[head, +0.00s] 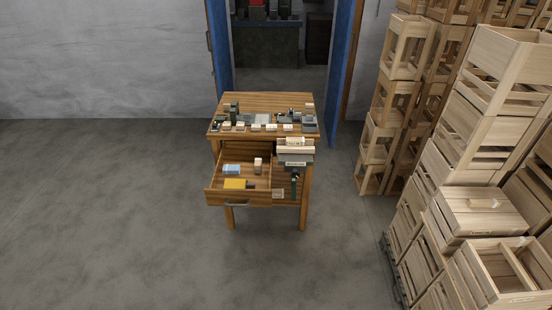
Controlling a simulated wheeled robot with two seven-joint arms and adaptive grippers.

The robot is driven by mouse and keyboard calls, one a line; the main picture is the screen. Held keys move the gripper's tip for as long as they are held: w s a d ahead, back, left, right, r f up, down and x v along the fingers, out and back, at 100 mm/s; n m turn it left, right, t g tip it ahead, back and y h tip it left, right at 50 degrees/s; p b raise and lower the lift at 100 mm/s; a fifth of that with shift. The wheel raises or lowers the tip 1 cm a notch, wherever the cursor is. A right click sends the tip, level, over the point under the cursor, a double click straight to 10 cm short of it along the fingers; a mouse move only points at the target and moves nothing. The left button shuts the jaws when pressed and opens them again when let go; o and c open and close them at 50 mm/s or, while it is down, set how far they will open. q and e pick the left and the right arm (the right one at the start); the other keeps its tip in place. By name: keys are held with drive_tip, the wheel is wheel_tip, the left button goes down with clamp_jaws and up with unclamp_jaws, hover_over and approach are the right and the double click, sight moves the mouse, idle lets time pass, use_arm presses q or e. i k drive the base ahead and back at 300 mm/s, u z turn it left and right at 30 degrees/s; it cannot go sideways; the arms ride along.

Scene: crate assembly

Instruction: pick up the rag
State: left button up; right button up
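No object is clear enough to name surely as the rag. A wooden table (262,102) stands in the middle, with its drawer (239,201) pulled open toward me. In the drawer lie a folded-looking light blue item (232,169) and a flat yellow item (235,184); either could be cloth, but they are too small to tell. A small pale block (258,164) stands near the blue item. Neither of my grippers shows in the head view.
Small parts and pale labels cover much of the tabletop. Grey and pale boxes (295,157) sit at the table's right front. Stacked wooden crates (480,203) fill the right side. A blue-framed doorway (342,60) opens behind. The floor (110,215) in front and left is clear.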

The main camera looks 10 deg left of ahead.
sight(228, 170)
drive_tip(key=z, duration=0.25)
drive_tip(key=i, duration=0.85)
drive_tip(key=u, duration=0.65)
drive_tip(key=i, duration=1.05)
drive_tip(key=u, duration=0.9)
